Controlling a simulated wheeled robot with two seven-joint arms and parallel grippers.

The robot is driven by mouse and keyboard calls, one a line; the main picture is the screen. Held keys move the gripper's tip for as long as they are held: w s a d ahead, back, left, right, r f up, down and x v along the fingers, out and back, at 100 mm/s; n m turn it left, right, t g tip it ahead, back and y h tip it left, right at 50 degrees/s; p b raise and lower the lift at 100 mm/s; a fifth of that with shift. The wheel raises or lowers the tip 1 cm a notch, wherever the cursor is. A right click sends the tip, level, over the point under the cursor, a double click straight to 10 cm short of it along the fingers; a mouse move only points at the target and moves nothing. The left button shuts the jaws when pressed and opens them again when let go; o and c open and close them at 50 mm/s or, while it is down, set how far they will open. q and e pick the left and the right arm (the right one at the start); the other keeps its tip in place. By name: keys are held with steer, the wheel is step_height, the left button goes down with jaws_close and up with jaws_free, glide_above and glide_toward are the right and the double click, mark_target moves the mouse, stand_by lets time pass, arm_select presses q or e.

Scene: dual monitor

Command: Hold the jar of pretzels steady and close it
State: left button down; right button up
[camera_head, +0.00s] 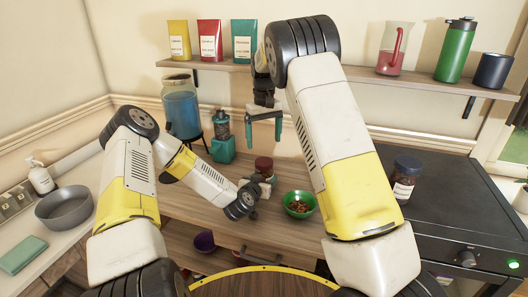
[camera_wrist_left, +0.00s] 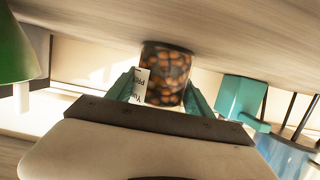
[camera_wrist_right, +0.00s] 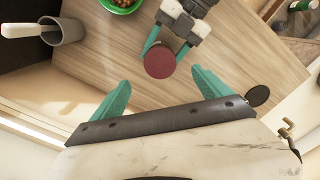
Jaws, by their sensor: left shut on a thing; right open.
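The jar of pretzels (camera_wrist_left: 166,75) stands upright on the wooden counter, with brown contents and a white label in the left wrist view. My left gripper (camera_wrist_left: 160,90) is shut around its sides. In the head view, the jar's dark red lid (camera_head: 264,162) shows beyond my left gripper (camera_head: 262,178). From above, the round lid (camera_wrist_right: 160,61) sits over the jar in the right wrist view; I cannot tell whether it is tight. My right gripper (camera_head: 264,139) is open and empty, above the lid, fingers pointing down. The lid lies between its fingers (camera_wrist_right: 160,79) in its wrist view, apart from them.
A green bowl (camera_head: 299,204) with brown pieces stands right of the jar. A teal appliance (camera_head: 222,148) and a blue drink dispenser (camera_head: 181,108) stand behind left. A dark jar (camera_head: 404,182) stands at right. A wall shelf (camera_head: 215,67) runs behind my right arm.

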steer(key=shift+r, duration=1.65)
arm_select(q)
steer(key=shift+c, duration=1.5)
jaws_free()
steer(key=v, duration=0.7)
steer(key=shift+s+a+r, duration=0.1)
steer(key=shift+s+a, duration=0.05)
steer(key=shift+s, duration=0.25)
